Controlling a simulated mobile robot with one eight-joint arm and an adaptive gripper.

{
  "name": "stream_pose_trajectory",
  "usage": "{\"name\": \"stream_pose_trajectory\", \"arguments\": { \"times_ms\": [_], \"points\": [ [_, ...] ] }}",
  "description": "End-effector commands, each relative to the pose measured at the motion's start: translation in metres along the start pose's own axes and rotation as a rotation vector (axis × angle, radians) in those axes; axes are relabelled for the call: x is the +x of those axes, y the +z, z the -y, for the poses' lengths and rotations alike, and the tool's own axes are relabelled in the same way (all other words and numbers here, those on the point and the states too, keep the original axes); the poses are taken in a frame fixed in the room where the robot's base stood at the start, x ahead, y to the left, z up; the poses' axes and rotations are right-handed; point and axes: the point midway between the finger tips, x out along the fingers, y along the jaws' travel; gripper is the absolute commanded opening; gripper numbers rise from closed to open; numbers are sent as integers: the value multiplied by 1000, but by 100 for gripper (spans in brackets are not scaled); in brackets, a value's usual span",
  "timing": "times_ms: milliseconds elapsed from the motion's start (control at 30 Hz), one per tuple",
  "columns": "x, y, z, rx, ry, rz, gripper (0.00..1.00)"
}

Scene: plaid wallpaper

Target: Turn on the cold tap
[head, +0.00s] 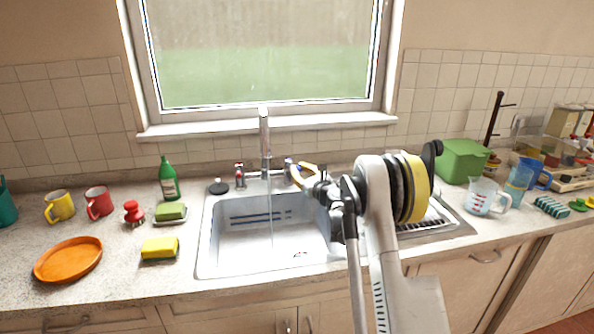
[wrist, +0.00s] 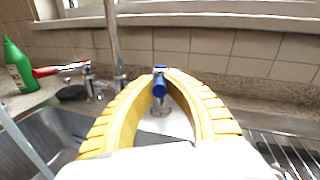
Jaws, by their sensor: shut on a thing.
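The cold tap (wrist: 160,86) has a blue handle and sits between the yellow fingertips of my gripper (wrist: 160,76) in the wrist view. My gripper (head: 292,170) is shut on this handle, to the right of the spout, and hides part of it in the head view. The tall chrome spout (head: 264,133) stands at the back of the sink. A thin stream of water (head: 270,205) falls from it into the basin. The red-handled hot tap (head: 239,172) stands left of the spout and also shows in the wrist view (wrist: 50,71).
The steel sink (head: 232,262) lies below, with a ribbed drainer (head: 432,222) at right. A green bottle (head: 168,180), a sponge (head: 160,249) and an orange plate (head: 68,259) are on the left counter. A green box (head: 463,160) and measuring jug (head: 482,197) stand at right.

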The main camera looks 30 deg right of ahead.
Motion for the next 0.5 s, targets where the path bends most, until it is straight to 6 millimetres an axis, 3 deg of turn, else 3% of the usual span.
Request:
{"name": "stream_pose_trajectory", "arguments": {
  "times_ms": [100, 133, 200, 500],
  "points": [
    [0, 0, -1, 0, 0, 0, 0],
    [0, 0, -1, 0, 0, 0, 17],
    [0, 0, -1, 0, 0, 0, 37],
    [-1, 0, 0, 0, -1, 0, 37]
  ]
}}
